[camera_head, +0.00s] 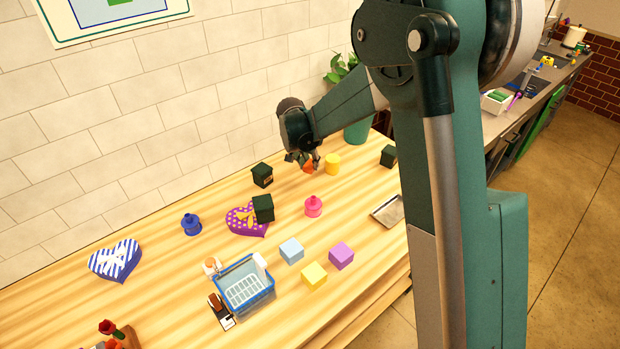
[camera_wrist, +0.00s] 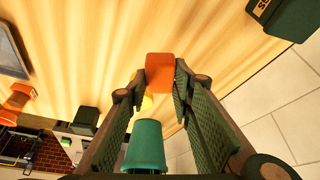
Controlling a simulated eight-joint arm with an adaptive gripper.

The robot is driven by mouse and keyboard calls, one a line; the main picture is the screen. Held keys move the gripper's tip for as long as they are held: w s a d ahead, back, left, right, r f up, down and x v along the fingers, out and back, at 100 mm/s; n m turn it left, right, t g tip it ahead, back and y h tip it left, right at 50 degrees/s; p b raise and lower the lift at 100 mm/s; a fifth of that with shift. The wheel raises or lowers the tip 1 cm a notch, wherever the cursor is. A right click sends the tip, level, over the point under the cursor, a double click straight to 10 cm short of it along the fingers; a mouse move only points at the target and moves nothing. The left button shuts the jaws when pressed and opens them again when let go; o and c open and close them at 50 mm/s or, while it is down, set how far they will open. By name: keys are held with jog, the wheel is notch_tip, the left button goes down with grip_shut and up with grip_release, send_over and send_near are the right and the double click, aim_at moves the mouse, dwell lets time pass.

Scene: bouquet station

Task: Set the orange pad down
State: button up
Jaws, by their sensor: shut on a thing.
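The orange pad (camera_wrist: 160,72) is a small block with rounded edges, held between the fingertips of my gripper (camera_wrist: 157,80) in the wrist view. In the head view my gripper (camera_head: 303,159) points down over the far part of the wooden table, and only a bit of the orange pad (camera_head: 309,167) shows under the fingers. The fingers are shut on it. I cannot tell whether the pad touches the tabletop or hangs just above it.
A yellow cylinder (camera_head: 332,164) stands close right of the pad, and a dark box (camera_head: 262,175) to its left. A green plant pot (camera_head: 358,128) is behind. A pink bottle (camera_head: 313,206) and a metal tray (camera_head: 388,211) are nearer.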

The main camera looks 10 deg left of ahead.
aim_at(309, 165)
jog(key=shift+f, duration=1.75)
jog(key=shift+f, duration=1.85)
jog(key=shift+f, duration=0.2)
jog(key=o, duration=0.8)
jog(key=shift+r, duration=0.1)
jog(key=shift+r, duration=0.15)
jog(key=shift+v, duration=5.95)
